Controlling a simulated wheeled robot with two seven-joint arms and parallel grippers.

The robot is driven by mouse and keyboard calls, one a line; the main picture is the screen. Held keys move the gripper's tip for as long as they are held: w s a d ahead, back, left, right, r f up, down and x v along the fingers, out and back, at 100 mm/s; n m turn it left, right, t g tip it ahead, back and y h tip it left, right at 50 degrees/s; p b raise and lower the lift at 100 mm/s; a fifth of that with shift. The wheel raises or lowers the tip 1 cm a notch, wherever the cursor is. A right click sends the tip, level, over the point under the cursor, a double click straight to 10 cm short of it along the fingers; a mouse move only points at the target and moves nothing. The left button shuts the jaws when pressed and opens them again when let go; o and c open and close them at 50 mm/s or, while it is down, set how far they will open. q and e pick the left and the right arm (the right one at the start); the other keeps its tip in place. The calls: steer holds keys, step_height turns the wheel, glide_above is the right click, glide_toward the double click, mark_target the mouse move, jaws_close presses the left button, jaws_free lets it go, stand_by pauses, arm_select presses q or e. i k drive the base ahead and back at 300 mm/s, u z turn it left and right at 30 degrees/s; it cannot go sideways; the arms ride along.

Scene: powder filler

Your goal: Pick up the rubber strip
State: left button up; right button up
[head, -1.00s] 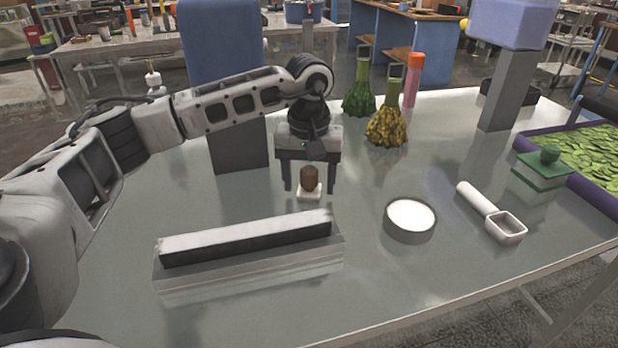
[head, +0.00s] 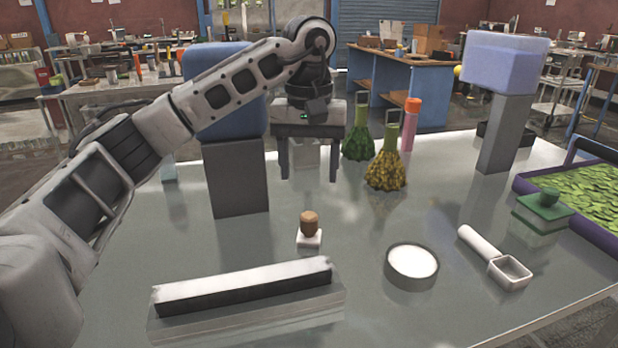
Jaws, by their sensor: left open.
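A long bar, black on its side with a whitish top, lies on a grey block at the front left of the table; it looks like the rubber strip (head: 240,287). The grey block (head: 250,322) under it is slightly wider than the bar. My left gripper (head: 308,177) points down with its two fingers wide apart and nothing between them. It hangs above the table, behind the bar and behind a small white block with a brown knob (head: 309,227). My right gripper is not in view.
A purple tray of green pieces (head: 590,215) is at the right.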

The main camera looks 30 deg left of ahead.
mark_target(215, 288)
steer(key=k, duration=1)
